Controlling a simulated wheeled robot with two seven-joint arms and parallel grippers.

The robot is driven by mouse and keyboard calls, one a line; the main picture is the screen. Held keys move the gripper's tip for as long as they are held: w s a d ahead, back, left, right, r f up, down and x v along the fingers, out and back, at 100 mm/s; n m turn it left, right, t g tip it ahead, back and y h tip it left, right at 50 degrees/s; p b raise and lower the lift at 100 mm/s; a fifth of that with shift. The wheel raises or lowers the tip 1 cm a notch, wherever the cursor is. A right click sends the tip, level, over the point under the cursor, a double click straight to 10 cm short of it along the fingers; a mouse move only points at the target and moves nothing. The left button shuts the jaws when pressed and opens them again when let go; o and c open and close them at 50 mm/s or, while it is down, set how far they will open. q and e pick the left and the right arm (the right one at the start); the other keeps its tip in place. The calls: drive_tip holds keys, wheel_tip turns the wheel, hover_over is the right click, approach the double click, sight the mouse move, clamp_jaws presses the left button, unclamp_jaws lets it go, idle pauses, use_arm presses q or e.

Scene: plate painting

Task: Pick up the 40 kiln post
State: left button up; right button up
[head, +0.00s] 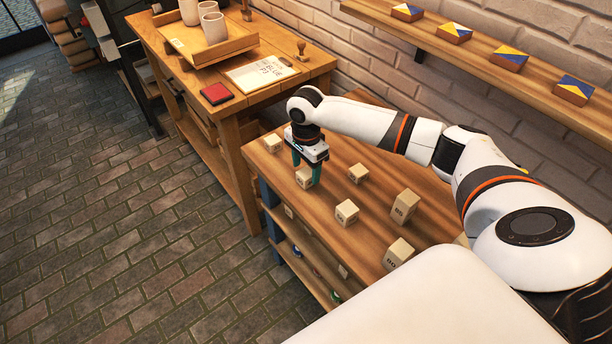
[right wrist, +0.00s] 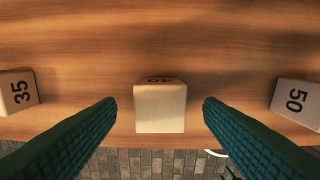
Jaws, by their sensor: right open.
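The 40 kiln post (right wrist: 160,107) is a small cream block, centred in the right wrist view with its number on the far side face. It stands on the wooden bench top (right wrist: 225,50). My right gripper (right wrist: 160,112) is open, with its two teal fingers apart on either side of the post and bare wood showing between. In the head view, the right gripper (head: 305,172) points down over this post (head: 304,179), and its fingers partly cover it. My left gripper is not in view.
Posts marked 35 (right wrist: 20,92) and 50 (right wrist: 296,100) stand on either side. Several other posts, including a taller one (head: 405,206), stand on the bench. A brick wall and a shelf with painted tiles (head: 510,57) are behind. Another table (head: 310,65) stands left.

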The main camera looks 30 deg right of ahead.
drive_tip(key=shift+f, duration=1.5)
drive_tip(key=c, duration=1.1)
drive_tip(key=shift+r, duration=0.1)
